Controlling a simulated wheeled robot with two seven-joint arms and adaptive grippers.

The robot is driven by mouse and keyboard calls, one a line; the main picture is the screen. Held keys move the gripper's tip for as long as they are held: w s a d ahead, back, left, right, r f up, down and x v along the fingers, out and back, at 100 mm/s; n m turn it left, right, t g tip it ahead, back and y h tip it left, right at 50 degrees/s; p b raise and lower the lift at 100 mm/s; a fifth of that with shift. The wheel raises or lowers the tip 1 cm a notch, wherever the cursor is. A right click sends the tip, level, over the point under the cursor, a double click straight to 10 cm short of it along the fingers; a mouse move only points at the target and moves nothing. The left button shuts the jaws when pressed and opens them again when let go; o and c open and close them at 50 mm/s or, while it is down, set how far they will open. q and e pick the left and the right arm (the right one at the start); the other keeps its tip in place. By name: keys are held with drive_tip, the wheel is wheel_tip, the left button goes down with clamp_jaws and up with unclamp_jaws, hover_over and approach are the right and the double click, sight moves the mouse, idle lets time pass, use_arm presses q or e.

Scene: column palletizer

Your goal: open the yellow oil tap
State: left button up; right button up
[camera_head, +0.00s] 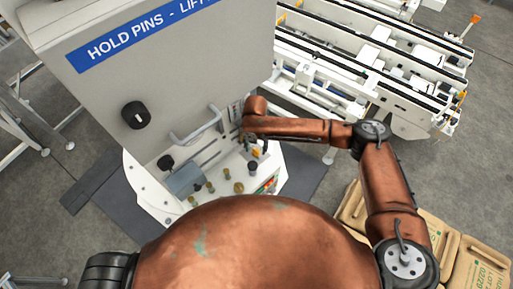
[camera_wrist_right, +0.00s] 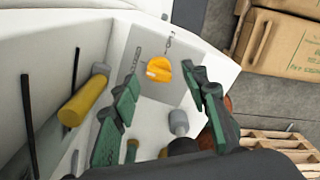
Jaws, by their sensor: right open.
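The yellow oil tap (camera_wrist_right: 158,69) is a small lobed knob on a light grey panel in the right wrist view. A small yellow-orange spot that looks like it shows in the head view (camera_head: 255,152), beside my right gripper. My right gripper (camera_wrist_right: 162,75) is open, its green-padded fingers on either side of the tap in the picture. I cannot tell whether they touch it. In the head view the gripper (camera_head: 246,143) is small and partly hidden by its wrist. My left gripper is not in view.
A grey cabinet (camera_head: 190,70) with a blue sign, black knob (camera_head: 135,115) and bar handle (camera_head: 197,125) stands behind the panel. A yellow cylinder (camera_wrist_right: 84,101) and grey knob (camera_wrist_right: 179,122) are near the tap. A conveyor (camera_head: 370,65) and cardboard boxes (camera_head: 485,265) lie to the right.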

drive_tip(key=shift+f, duration=0.5)
drive_tip(key=shift+w+a+f, duration=0.1)
drive_tip(key=shift+f, duration=0.4)
drive_tip(key=shift+s+d, duration=0.2)
drive_tip(key=shift+d, duration=0.05)
drive_tip(key=shift+c, duration=1)
drive_tip(key=shift+w+a, duration=0.1)
drive_tip(key=shift+a, duration=0.05)
drive_tip(key=c, duration=0.8)
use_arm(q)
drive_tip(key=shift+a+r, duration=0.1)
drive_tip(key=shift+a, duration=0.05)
use_arm(e)
clamp_jaws()
